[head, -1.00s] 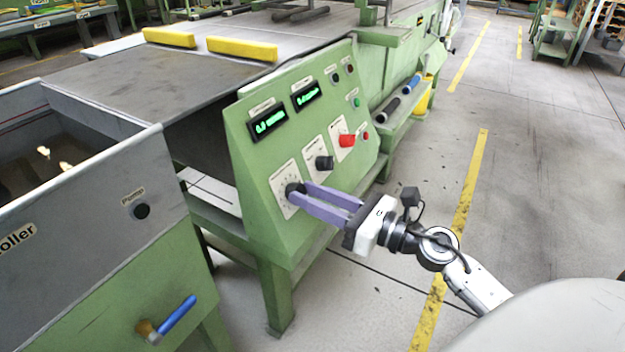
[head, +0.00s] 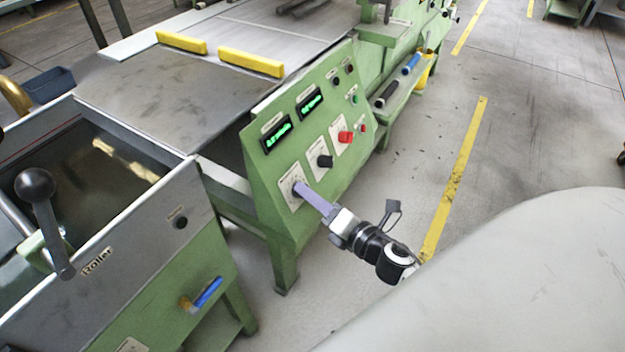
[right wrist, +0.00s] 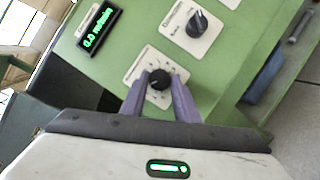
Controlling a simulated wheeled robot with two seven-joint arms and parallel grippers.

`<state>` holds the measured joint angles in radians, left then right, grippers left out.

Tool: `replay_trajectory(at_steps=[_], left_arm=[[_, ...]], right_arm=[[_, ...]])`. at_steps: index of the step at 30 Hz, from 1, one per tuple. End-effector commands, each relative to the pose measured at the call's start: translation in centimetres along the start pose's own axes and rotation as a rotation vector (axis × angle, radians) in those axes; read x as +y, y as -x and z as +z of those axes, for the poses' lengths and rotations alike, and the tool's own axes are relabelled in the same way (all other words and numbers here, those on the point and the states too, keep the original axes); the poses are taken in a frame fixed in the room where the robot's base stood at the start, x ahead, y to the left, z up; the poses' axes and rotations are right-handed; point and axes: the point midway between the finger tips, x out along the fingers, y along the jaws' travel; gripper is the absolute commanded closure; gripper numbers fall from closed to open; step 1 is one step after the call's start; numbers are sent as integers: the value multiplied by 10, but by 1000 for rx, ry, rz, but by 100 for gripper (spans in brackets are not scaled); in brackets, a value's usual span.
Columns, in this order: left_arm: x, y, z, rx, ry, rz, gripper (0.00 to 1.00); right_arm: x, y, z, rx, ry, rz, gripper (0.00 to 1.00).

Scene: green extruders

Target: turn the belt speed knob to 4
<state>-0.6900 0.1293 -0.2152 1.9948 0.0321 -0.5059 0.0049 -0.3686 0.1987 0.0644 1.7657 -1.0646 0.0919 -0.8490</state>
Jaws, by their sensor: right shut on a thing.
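The leftmost knob (right wrist: 159,79) is black and round, on a white dial plate (right wrist: 139,71) at the lower left of the green control panel (head: 259,160). My right gripper (right wrist: 160,84) has its purple fingers on both sides of this knob and is shut on it. In the head view the right gripper (head: 299,189) reaches the panel from the lower right, and its fingers cover most of the knob. The dial numbers are too small to read. The lower green display (right wrist: 98,27) seems to show a value near zero. My left gripper is not in view.
A second black knob (head: 325,161) and a red switch (head: 345,136) sit farther right on the panel. A grey roller tank (head: 150,225) with a blue-handled valve (head: 208,292) stands at left. Yellow bars (head: 251,63) lie on the belt. The floor at right is clear.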

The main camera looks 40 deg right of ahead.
Motion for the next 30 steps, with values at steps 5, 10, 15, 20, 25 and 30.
replay_trajectory(at_steps=[5, 10, 15, 20, 25, 30], left_arm=[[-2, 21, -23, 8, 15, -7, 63], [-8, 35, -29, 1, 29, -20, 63], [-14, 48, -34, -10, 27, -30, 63], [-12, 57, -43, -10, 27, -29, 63], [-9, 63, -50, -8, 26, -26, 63], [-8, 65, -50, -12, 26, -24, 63]], right_arm=[[10, 1, 4, -8, -157, -65, 94], [10, 1, 4, -17, -290, -120, 94], [10, 0, 3, -24, -397, -164, 94], [9, 0, 2, -28, -472, -194, 94], [8, -1, 2, -32, -519, -214, 94], [6, -1, 2, -34, -538, -221, 94]])
